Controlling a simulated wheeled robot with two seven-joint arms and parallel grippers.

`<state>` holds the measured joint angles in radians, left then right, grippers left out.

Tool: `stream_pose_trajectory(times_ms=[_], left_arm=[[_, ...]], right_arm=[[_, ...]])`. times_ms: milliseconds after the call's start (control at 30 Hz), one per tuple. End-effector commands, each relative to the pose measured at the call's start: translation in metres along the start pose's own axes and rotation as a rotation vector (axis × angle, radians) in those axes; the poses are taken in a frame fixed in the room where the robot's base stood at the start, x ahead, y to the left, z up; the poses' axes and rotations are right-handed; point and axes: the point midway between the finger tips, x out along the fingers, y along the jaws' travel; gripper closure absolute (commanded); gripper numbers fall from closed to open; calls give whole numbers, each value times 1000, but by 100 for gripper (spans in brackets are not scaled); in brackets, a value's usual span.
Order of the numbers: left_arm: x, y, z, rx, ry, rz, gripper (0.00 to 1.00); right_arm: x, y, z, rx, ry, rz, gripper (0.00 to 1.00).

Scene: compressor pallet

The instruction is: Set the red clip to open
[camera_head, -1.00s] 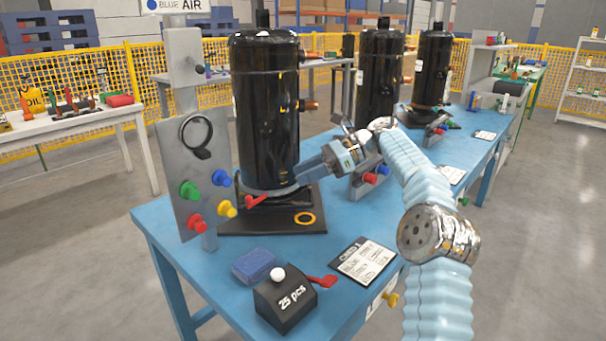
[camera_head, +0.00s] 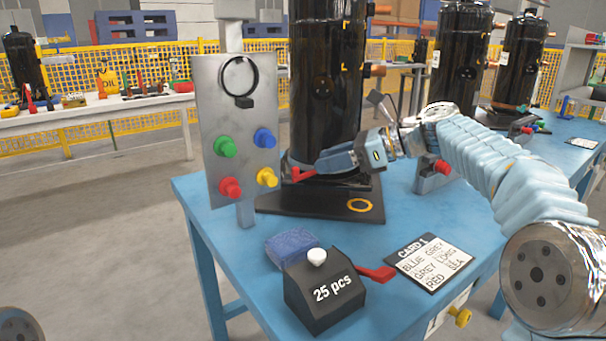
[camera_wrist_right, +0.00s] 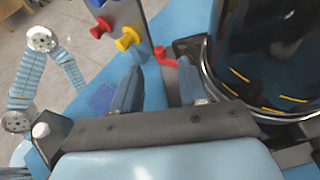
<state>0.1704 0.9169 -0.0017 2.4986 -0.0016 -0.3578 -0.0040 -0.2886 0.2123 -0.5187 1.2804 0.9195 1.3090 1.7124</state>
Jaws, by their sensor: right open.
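The red clip (camera_head: 303,174) is a small red lever at the foot of the nearest black compressor (camera_head: 325,85), on its left front side. It also shows in the right wrist view (camera_wrist_right: 164,57), sticking out from the compressor's base ring. My right gripper (camera_head: 322,163) is close beside the clip in the head view. In the right wrist view its two blue fingers (camera_wrist_right: 158,85) are apart with nothing between them, and the clip lies just beyond their tips. I cannot tell whether a finger touches it. My left gripper is not in view.
A grey panel (camera_head: 210,130) with several coloured knobs stands left of the clip. A yellow ring (camera_head: 359,205) lies on the black base plate.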

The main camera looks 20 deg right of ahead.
Motion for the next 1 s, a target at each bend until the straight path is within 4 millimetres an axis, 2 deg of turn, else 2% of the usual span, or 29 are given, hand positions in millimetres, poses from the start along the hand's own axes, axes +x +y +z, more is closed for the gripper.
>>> stream_pose_trajectory(times_ms=[33,100,300,433,700,767,1000], left_arm=[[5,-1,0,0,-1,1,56],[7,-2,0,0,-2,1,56],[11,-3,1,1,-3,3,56],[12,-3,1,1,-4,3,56],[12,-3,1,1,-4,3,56],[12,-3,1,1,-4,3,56],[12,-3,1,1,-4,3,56]], right_arm=[[14,1,-2,-1,2,5,57],[28,1,-2,-1,1,4,57],[57,0,-1,-1,2,1,57],[65,0,0,-1,1,1,57],[66,0,0,-1,0,0,57],[66,0,0,-1,0,0,64],[66,0,0,-1,1,0,100]])
